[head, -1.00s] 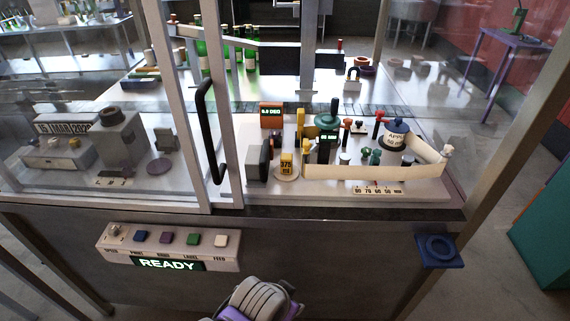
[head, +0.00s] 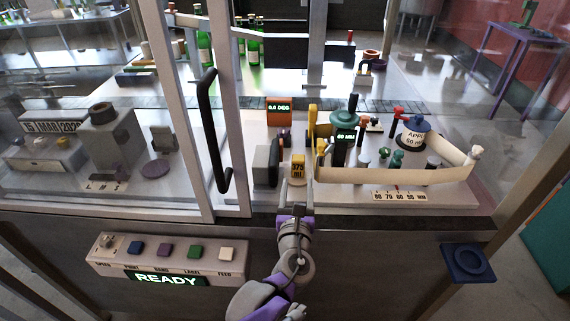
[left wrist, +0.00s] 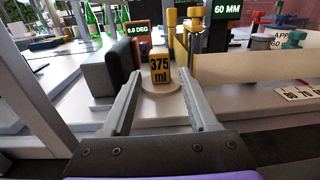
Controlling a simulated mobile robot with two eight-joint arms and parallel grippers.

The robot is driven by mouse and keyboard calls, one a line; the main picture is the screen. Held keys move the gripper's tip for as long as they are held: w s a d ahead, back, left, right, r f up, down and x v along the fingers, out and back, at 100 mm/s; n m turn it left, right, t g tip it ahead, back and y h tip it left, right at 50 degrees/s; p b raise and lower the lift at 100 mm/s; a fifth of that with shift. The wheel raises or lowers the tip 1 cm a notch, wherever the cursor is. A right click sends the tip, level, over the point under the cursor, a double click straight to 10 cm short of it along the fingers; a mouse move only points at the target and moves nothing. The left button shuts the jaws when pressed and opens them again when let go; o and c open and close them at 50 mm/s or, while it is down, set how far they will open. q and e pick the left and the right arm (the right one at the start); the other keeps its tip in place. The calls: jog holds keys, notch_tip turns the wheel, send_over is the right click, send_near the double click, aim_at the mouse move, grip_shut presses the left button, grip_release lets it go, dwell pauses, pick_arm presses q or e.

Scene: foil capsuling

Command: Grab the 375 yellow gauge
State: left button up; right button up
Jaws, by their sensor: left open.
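The yellow gauge (head: 297,167) marked 375 ml stands upright on a round pale base inside the machine. In the left wrist view the gauge (left wrist: 160,66) is straight ahead, between and beyond the two fingertips. My left gripper (head: 296,196) is just in front of it, at the machine's front edge. In the left wrist view my left gripper (left wrist: 163,96) is open, with its grey fingers spread and nothing between them. The fingers do not touch the gauge, as far as I can see. My right gripper is in neither view.
A dark block with a grey side (head: 266,162) stands close left of the gauge. A cream label strip (head: 385,174) and a green-topped post (head: 345,125) stand to the right. A door frame with a black handle (head: 208,130) is on the left. A button panel (head: 160,257) is below.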

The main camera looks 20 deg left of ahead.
aim_at(298, 164)
pick_arm(q)
jog(key=x, duration=0.5)
jog(key=shift+w+d, duration=0.1)
jog(key=shift+w, duration=0.1)
jog(key=x, duration=0.5)
jog(key=shift+w+a+p, duration=0.15)
jog(key=shift+a+p, duration=0.05)
jog(key=shift+p, duration=0.2)
grip_shut()
